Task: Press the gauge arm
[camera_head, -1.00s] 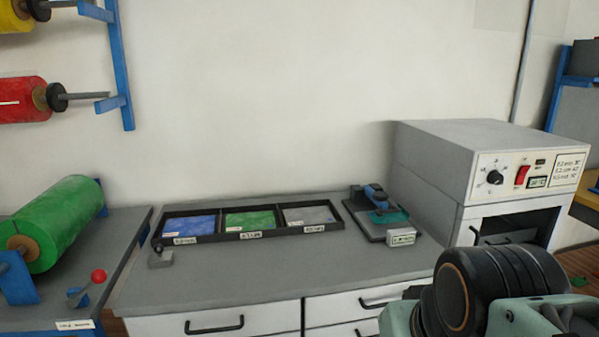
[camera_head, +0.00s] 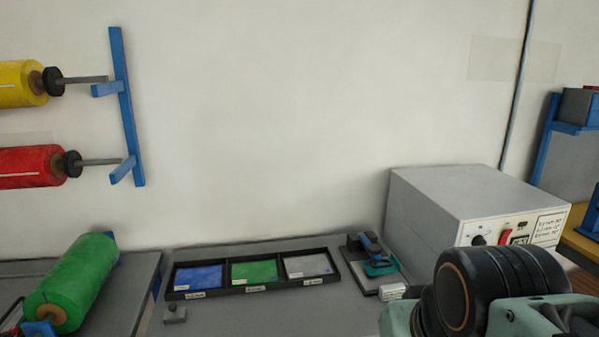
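A small gauge with a blue arm (camera_head: 370,245) on a dark base stands on the grey bench, right of the sample tray. A teal piece (camera_head: 381,267) lies under or beside the arm; I cannot tell which. A small white label or display block (camera_head: 392,291) sits at the gauge's front. Part of my own arm shows at the lower right, in front of the oven-like box. My gripper is not in view.
A black tray (camera_head: 256,289) holds blue, green and grey sheets. A grey box with a dial and red switch (camera_head: 470,205) stands right of the gauge. A green roll (camera_head: 70,284) is at left. Red (camera_head: 30,167) and yellow (camera_head: 20,84) rolls hang on the wall.

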